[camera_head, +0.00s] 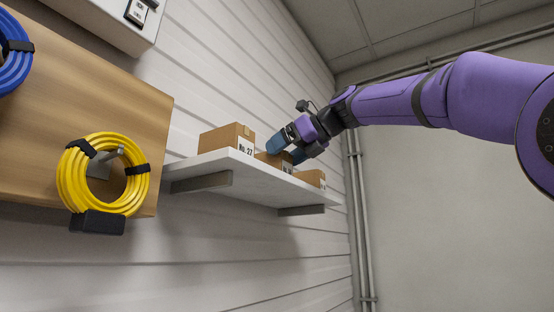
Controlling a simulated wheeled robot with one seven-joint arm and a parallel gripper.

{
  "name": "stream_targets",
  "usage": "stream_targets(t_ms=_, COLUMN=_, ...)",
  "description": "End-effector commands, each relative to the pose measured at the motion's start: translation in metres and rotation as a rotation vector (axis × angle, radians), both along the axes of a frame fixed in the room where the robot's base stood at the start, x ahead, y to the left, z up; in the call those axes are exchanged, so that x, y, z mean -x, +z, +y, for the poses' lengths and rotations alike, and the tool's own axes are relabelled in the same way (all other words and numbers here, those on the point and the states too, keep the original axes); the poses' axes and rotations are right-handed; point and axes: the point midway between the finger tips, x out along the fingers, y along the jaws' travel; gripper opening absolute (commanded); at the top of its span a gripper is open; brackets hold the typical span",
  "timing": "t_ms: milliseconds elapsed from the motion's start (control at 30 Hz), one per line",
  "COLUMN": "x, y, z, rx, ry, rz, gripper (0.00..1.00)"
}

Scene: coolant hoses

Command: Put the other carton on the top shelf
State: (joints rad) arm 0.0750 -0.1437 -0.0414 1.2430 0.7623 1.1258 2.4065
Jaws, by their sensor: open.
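Three brown cartons stand in a row on the white wall shelf (258,179). The near-left carton (224,138) has a label that reads "No. 27". The middle carton (268,158) is partly hidden by my gripper (283,149). The far-right carton (312,178) is smaller in the picture and also bears a label. My gripper is open, with its blue fingers at the middle carton, one on its near side and one by its far side. I cannot tell whether the fingers touch it.
A wooden board (120,110) on the left carries a yellow hose coil (70,180) on a hook, and a blue hose coil (12,65). A white box (105,22) is above the board. Pipes (360,220) run down the corner behind the shelf.

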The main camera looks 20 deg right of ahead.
Motion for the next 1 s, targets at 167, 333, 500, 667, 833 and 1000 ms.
stream_targets(t_ms=167, x=0.029, y=0.016, z=-0.021, rx=-0.001, ry=-0.004, rz=-0.003, gripper=0.87)
stream_targets(t_ms=333, x=0.050, y=0.026, z=-0.037, rx=-0.001, ry=-0.002, rz=-0.002, gripper=0.87)
stream_targets(t_ms=500, x=0.063, y=0.033, z=-0.046, rx=0.000, ry=-0.001, rz=-0.001, gripper=0.87)
stream_targets(t_ms=667, x=0.067, y=0.035, z=-0.049, rx=0.000, ry=0.000, rz=0.000, gripper=0.87)
stream_targets(t_ms=833, x=0.067, y=0.034, z=-0.049, rx=0.000, ry=0.000, rz=0.000, gripper=0.87)
stream_targets(t_ms=1000, x=0.070, y=0.019, z=-0.049, rx=0.075, ry=0.021, rz=-0.021, gripper=0.87)
